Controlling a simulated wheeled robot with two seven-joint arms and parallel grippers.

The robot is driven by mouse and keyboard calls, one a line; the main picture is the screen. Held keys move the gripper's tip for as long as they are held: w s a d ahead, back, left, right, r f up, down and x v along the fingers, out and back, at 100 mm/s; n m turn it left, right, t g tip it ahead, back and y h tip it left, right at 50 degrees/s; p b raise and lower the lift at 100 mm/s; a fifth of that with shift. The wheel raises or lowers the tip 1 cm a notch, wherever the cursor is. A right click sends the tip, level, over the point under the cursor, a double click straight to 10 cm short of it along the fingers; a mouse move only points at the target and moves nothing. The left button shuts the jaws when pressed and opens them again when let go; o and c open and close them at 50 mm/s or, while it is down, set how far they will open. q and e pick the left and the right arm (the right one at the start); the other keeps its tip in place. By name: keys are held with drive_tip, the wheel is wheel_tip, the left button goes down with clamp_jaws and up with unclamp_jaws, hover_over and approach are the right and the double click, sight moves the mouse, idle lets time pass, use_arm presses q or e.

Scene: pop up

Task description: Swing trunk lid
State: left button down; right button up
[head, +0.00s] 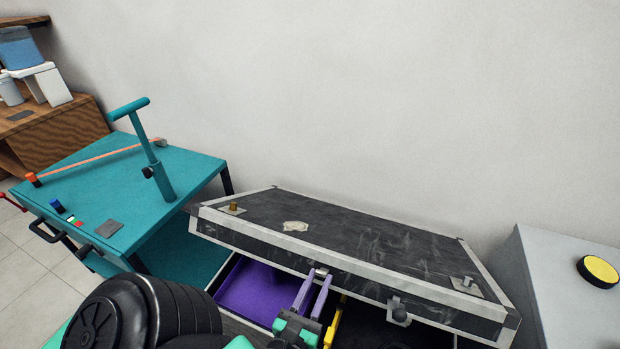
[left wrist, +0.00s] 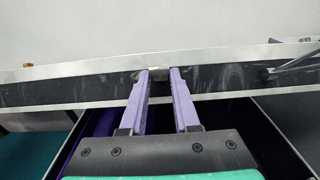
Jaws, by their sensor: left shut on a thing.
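The trunk has a black scuffed lid (head: 350,240) with pale metal edging. The lid is partly raised and tilted, with a dark gap below its front edge. My left gripper (head: 318,276) is at the lid's front edge, its purple fingers shut on a small metal latch there. The left wrist view shows the fingertips (left wrist: 159,74) on either side of the latch, against the lid's front face (left wrist: 90,92). Most of the latch is hidden between the fingers. A purple tray (head: 250,288) shows inside the trunk. My right gripper is not in view.
A teal cart (head: 120,190) with an upright handle stands to the left. A grey surface with a yellow round button (head: 598,270) is close to the trunk's right. The wall is behind the lid. A yellow item (head: 334,325) shows in the trunk beside my gripper.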

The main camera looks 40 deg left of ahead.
use_arm(q)
drive_tip(key=shift+s+d+f, duration=0.1)
drive_tip(key=shift+s+f, duration=0.15)
drive_tip(key=shift+f, duration=0.4)
drive_tip(key=shift+s+d+f+b, duration=0.3)
drive_tip(key=shift+s+f+b, duration=0.15)
drive_tip(key=shift+s+f, duration=0.4)
drive_tip(key=shift+s+d+f+b, duration=0.25)
drive_tip(key=shift+s+f+b, duration=0.25)
drive_tip(key=shift+f, duration=0.5)
drive_tip(key=shift+s, duration=0.1)
drive_tip(key=s+d+f+b, duration=0.1)
drive_tip(key=s+f+b, duration=0.1)
drive_tip(key=f+b, duration=0.3)
drive_tip(key=s+d+f+b, duration=0.1)
drive_tip(key=s+f+b, duration=0.2)
drive_tip(key=f, duration=0.6)
drive_tip(key=shift+s+f+b, duration=0.2)
drive_tip(key=shift+s+b, duration=0.1)
drive_tip(key=shift+b, duration=0.9)
drive_tip(key=shift+d, duration=0.1)
